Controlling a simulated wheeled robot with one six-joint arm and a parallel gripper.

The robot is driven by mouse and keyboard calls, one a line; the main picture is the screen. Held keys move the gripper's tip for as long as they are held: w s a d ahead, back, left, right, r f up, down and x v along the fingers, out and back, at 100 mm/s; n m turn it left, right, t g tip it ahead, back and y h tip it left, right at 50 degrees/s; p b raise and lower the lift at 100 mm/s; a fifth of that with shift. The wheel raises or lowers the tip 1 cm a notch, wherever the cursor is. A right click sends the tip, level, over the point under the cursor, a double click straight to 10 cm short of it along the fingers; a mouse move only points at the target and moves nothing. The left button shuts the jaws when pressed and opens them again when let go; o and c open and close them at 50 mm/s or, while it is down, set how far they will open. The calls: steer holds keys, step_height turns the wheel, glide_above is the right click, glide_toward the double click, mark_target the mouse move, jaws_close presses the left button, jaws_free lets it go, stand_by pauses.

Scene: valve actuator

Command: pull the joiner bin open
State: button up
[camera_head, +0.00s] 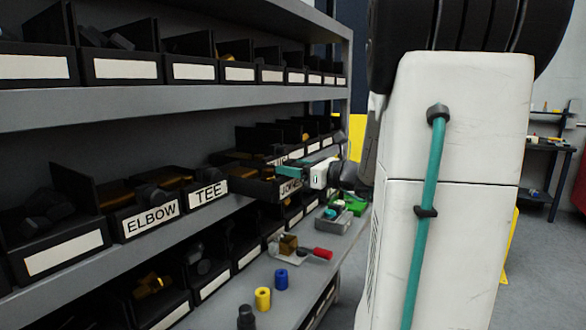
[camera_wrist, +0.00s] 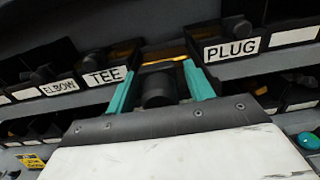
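The joiner bin (camera_head: 291,187) is a black bin with a white label, partly hidden by my gripper, on the middle shelf. Its front stands farther out than the tee bin (camera_head: 208,192) beside it, past the shelf edge. My gripper (camera_head: 284,167) has teal fingers and is at the joiner bin's front, over its upper edge. In the wrist view my gripper (camera_wrist: 160,88) has its fingers spread, with a black round fitting (camera_wrist: 158,90) showing between them and gaps either side. The joiner label is hidden in that view; whether the fingers touch the bin I cannot tell.
The elbow bin (camera_head: 150,219) is left of the tee bin. The plug bin (camera_wrist: 232,48) is on the other side. Lower bins and a grey bench (camera_head: 228,311) with blue (camera_head: 281,280) and yellow (camera_head: 263,299) cylinders lie below. My white arm blocks the right.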

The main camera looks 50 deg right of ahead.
steer(key=v, duration=0.7)
steer(key=shift+s, duration=0.4)
stand_by(0.4)
steer(key=s+a+f+n+g+y, duration=0.25)
steer(key=a+f+n+g, duration=0.3)
steer(key=a+n, duration=0.3)
steer(key=s+a+f+n+g+y, duration=0.1)
steer(key=s+a+f+n+g, duration=0.2)
steer(key=a+f+n+g, duration=0.35)
steer(key=s+a+r+n+g+h, duration=0.1)
steer(key=s+a+n+g+h, duration=0.3)
steer(key=a+n, duration=1.1)
steer(key=shift+s+n+h, duration=1.7)
steer(key=shift+s+h, duration=0.05)
steer(key=shift+s, duration=0.4)
